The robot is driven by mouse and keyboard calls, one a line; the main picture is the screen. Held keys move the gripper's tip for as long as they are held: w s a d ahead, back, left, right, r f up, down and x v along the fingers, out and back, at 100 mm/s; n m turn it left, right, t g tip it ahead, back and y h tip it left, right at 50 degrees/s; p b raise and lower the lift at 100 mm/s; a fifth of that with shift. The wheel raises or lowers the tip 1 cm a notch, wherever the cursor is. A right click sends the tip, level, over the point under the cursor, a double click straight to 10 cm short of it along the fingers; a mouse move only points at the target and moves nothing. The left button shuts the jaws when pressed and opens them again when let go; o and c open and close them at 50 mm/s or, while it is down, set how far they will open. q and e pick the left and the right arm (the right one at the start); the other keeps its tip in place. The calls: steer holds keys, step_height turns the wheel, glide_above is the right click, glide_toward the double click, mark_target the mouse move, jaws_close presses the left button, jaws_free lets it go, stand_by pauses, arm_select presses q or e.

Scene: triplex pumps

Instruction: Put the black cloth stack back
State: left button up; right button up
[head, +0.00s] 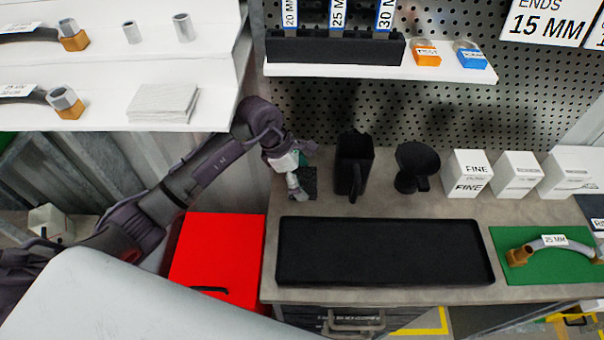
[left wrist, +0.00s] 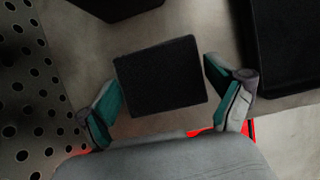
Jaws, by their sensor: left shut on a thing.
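The black cloth stack (head: 310,184) is at the back left of the grey counter (head: 380,207), partly hidden behind my left gripper (head: 297,176) in the head view. In the left wrist view the stack (left wrist: 160,76) is a dark square block between the two green-padded fingers of my left gripper (left wrist: 166,93). The gripper is shut on it. I cannot tell whether the stack rests on the counter or is just above it. My right gripper is not in view.
A black bin (head: 353,165) and black scoop-like holder (head: 414,168) stand right of the stack. A black tray (head: 385,252) lies in front. A white cloth stack (head: 163,102) sits on the left shelf (head: 215,80). A red box (head: 220,250) is below left.

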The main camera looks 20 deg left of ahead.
arm_select(q)
steer(key=shift+f, duration=0.1)
steer(key=shift+f+b, duration=0.15)
steer(key=shift+b, duration=0.15)
steer(key=o, duration=0.9)
steer(key=shift+c, duration=0.2)
steer(key=shift+r, duration=0.25)
steer(key=shift+a+r, duration=0.1)
steer(key=s+a+b, duration=0.3)
steer(key=a, duration=0.8)
steer(key=shift+s+a+r+b, duration=0.2)
steer(key=shift+a+r+b, duration=0.15)
steer(key=shift+a+r, duration=0.1)
